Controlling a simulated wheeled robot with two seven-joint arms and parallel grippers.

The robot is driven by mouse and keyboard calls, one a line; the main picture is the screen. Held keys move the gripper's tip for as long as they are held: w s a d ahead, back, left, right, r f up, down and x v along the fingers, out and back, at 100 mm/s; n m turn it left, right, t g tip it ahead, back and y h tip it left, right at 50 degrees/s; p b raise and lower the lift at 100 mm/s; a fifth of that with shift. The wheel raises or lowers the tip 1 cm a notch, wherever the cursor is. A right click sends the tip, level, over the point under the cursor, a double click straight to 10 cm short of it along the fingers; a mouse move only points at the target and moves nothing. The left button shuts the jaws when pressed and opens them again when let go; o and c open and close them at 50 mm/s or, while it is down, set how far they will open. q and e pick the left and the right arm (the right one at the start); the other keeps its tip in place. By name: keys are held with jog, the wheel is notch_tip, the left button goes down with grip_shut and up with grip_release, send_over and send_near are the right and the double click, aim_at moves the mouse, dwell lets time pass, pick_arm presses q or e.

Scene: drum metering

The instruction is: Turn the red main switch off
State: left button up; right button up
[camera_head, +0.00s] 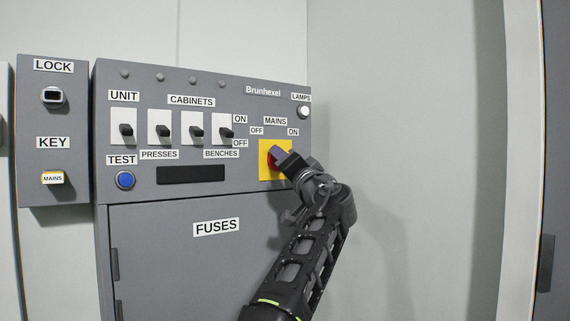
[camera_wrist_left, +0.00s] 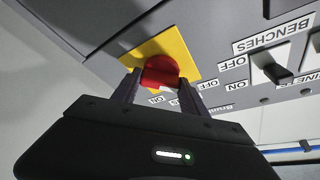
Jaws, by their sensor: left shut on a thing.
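The red main switch (camera_head: 270,161) sits on a yellow plate (camera_head: 264,174) under the MAINS label, at the right of the grey panel. OFF is printed at upper left of the plate and ON at upper right. My left gripper (camera_head: 279,158) is shut on the switch and hides most of it in the head view. In the left wrist view the red knob (camera_wrist_left: 160,71) sits between the two fingers of my gripper (camera_wrist_left: 160,88). A white mark shows on the knob, but I cannot tell its setting for sure. My right gripper is not in view.
Several black toggle switches (camera_head: 196,132) stand in a row left of the mains plate. A blue TEST button (camera_head: 125,180) and a dark display strip (camera_head: 190,175) are below them. A LOCK and KEY box (camera_head: 55,120) is at far left. The wall right of the panel is bare.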

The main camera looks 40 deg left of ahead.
pick_arm(q)
jog(key=o, duration=1.4)
jog(key=b+v, duration=0.5)
jog(key=v, duration=0.2)
jog(key=shift+s+d+f, duration=0.1)
jog(key=shift+s+d, duration=0.1)
jog(key=shift+d, duration=0.1)
